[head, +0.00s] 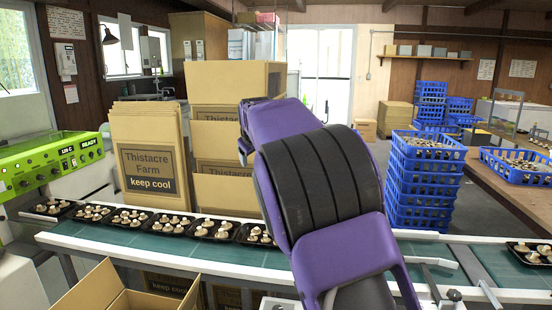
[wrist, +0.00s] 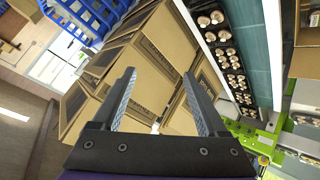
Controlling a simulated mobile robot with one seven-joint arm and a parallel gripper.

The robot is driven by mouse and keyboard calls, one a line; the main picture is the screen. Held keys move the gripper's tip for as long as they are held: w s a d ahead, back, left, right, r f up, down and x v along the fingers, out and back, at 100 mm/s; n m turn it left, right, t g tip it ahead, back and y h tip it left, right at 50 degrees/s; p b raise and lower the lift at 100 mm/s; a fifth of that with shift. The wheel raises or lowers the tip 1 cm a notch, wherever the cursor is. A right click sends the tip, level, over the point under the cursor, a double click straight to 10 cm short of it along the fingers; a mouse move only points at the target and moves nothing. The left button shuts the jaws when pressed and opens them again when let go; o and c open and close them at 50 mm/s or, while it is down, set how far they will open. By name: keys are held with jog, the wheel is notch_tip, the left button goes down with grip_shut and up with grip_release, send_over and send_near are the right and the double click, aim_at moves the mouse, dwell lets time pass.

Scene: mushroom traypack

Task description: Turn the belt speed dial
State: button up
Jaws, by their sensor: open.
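A green machine (head: 45,168) with several small dark knobs on its front stands at the left end of the conveyor in the head view. I cannot tell which knob, if any, is the belt speed dial. The green machine (wrist: 248,132) also shows at lower right in the wrist view, with a small yellow-and-red button (wrist: 263,160) near it. My gripper (wrist: 160,76) is open and empty, its two fingers apart above the cardboard boxes and away from the machine. The head view shows my purple arm but not the fingers.
The conveyor belt (head: 105,243) carries several black mushroom trays (head: 206,228). Cardboard boxes (head: 155,155) stand behind it. An open carton (head: 130,300) is in front. Stacked blue crates (head: 425,190) and a wooden table (head: 520,200) are at right.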

jog(key=s+d+f+m+g+h, duration=0.1)
jog(key=s+d+f+g, duration=0.15)
jog(key=f, duration=0.65)
jog(key=s+d+f+g, duration=0.1)
jog(key=s+f+g, duration=0.15)
jog(key=f, duration=0.65)
jog(key=m+g, duration=0.1)
jog(key=g, duration=0.4)
send_near(277, 310)
jog(key=shift+h, duration=0.3)
notch_tip(277, 310, down, 9)
jog(key=shift+w+r+b, duration=0.1)
jog(key=shift+b, duration=0.55)
jog(key=shift+c, duration=0.2)
grip_shut()
